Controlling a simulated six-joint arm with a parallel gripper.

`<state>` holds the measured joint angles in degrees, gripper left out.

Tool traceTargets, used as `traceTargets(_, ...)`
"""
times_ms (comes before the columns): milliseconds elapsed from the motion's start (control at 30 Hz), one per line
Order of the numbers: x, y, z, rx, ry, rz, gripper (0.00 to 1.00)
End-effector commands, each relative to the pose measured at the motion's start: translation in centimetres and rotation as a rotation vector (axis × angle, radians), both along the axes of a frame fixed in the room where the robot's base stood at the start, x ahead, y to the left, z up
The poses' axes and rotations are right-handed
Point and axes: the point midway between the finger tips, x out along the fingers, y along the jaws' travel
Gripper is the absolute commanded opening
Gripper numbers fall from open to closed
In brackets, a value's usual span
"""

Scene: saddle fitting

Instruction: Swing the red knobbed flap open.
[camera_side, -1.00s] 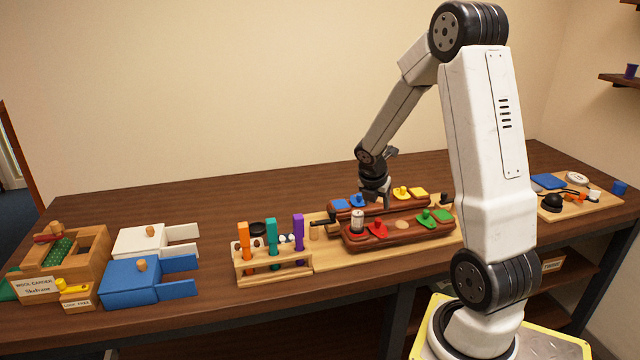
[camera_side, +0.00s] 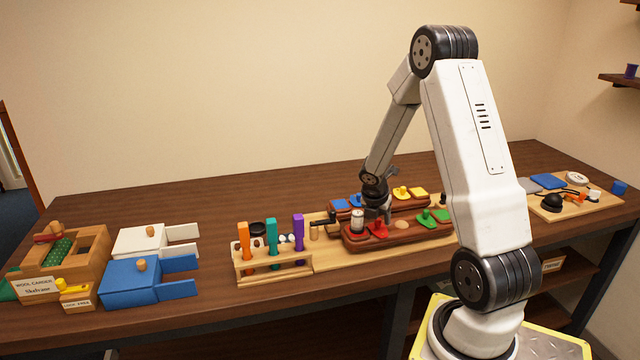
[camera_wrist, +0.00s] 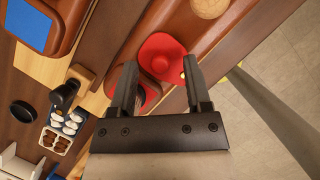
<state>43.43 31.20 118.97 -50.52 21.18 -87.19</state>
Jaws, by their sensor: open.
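The red knobbed flap (camera_side: 377,231) lies on the front dark-red wooden block (camera_side: 400,236), near its left end. It also shows in the wrist view (camera_wrist: 160,48), with its round knob facing the camera. My gripper (camera_side: 386,217) is low over the front block, close to the red flap. In the wrist view my gripper (camera_wrist: 158,68) is open, with its two fingers apart and the flap's knob appearing between and just beyond the tips. I cannot tell whether the fingers touch the flap. Nothing is held.
A small metal-coloured cylinder (camera_side: 357,219) stands on the block beside the red flap. A green flap (camera_side: 427,217) is at the right end. The back block has blue (camera_side: 357,200) and yellow (camera_side: 403,193) flaps. A rack with coloured handles (camera_side: 272,262) stands left.

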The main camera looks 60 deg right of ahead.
Motion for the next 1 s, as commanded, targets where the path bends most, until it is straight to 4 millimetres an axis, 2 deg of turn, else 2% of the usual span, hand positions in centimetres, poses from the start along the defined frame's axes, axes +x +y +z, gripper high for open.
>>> traceTargets(200,-0.03,-0.31,-0.86,0.001,0.001,0.0,0.62)
traceTargets(500,-0.02,-0.35,-0.92,0.001,0.0,0.0,0.62)
traceTargets(700,-0.01,-0.34,-0.91,0.001,0.0,0.0,0.0)
traceTargets(1000,-0.07,-0.47,-0.91,0.001,-0.002,-0.048,0.0)
